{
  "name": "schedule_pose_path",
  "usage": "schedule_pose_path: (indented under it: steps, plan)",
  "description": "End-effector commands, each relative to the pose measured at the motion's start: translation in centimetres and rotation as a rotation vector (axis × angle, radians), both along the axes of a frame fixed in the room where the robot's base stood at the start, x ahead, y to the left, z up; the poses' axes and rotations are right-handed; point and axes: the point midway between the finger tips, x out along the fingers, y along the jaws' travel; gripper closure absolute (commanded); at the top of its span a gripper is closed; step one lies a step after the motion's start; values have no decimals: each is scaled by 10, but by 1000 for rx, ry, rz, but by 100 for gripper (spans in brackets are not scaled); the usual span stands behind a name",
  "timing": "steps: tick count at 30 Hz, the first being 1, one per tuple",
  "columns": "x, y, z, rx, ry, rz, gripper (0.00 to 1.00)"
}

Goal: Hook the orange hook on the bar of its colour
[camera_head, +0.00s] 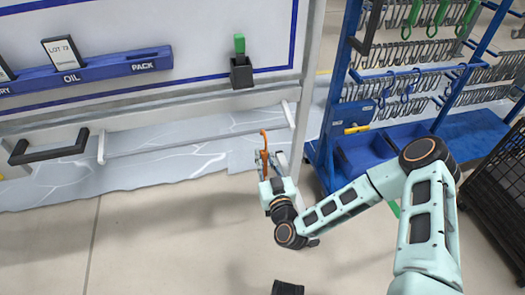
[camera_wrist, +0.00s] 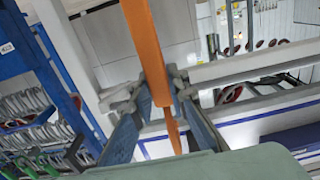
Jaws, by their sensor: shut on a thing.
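The orange hook (camera_head: 264,140) stands up from my gripper (camera_head: 267,163), near the right end of a pale bar (camera_head: 190,138) mounted below the board. In the wrist view the orange hook (camera_wrist: 147,50) runs lengthwise between the fingers of my gripper (camera_wrist: 155,92), which are shut on it. A pale bar (camera_wrist: 255,65) runs to the right of the hook in that view. I cannot tell whether hook and bar touch. I see no clearly orange bar. A black bar (camera_head: 48,152) is farther left.
A blue rack (camera_head: 335,110) with many metal hooks and some green and blue ones stands to the right, with blue bins (camera_head: 372,150) low on it. A black mesh cart (camera_head: 500,190) is at the far right. A black holder (camera_head: 241,74) with a green handle is on the board.

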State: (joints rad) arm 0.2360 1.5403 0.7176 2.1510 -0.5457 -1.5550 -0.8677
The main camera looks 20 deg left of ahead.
Motion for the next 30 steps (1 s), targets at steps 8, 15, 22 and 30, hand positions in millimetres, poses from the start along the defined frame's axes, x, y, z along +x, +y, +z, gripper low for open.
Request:
schedule_pose_path:
  steps: [8, 15, 22, 30]
  plan:
    - [-17, -10, 1, 1, 0, 1, 100]
    - [-26, -16, 1, 0, 0, 0, 100]
    - [-28, -18, 1, 1, -1, 0, 100]
    - [-28, -18, 1, 1, -1, 0, 100]
